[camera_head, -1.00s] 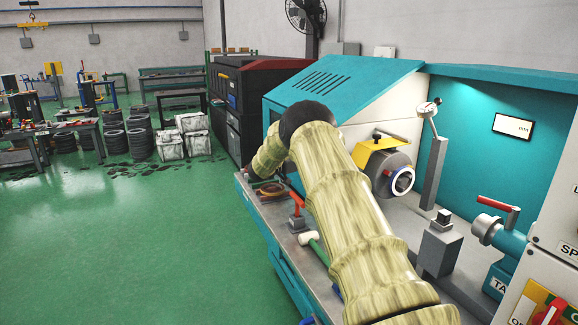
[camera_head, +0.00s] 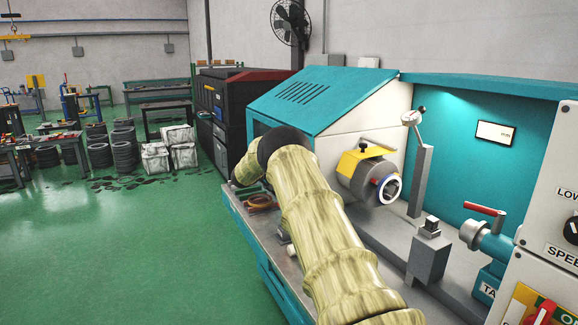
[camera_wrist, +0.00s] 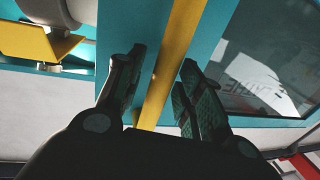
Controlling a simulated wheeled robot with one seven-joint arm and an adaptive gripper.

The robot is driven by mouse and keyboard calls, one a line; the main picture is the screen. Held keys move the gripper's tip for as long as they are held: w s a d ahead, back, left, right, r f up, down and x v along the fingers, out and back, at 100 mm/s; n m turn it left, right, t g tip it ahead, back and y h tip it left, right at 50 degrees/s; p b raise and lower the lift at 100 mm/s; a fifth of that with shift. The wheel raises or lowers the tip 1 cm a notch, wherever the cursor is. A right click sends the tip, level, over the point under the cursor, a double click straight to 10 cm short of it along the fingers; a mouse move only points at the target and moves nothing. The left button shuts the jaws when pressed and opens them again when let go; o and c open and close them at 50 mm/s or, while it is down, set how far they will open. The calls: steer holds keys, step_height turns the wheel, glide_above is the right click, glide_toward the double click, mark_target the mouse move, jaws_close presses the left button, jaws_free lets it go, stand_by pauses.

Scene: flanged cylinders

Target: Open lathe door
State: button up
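The wrist view shows a teal door panel (camera_wrist: 222,45) of the lathe with a dark window (camera_wrist: 265,60) bearing faint lettering. A yellow handle bar (camera_wrist: 180,35) runs down the panel. My gripper (camera_wrist: 160,82) has one dark finger on each side of the bar, with narrow gaps visible beside it, so it looks open around the bar. Contact depth is unclear. In the head view the teal lathe (camera_head: 325,95) stands at the right. My arm covers its front, and my gripper is hidden there.
The chuck with its yellow guard (camera_head: 352,160), a tool post (camera_head: 428,250) and a red-handled tailstock (camera_head: 485,230) lie right of my arm. A dark machine (camera_head: 225,110) stands behind. Green floor (camera_head: 140,255) is clear at the left.

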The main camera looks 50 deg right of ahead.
steer(key=shift+a, duration=0.1)
steer(key=v, duration=1.1)
steer(key=shift+a, duration=0.35)
steer(key=shift+w, duration=0.15)
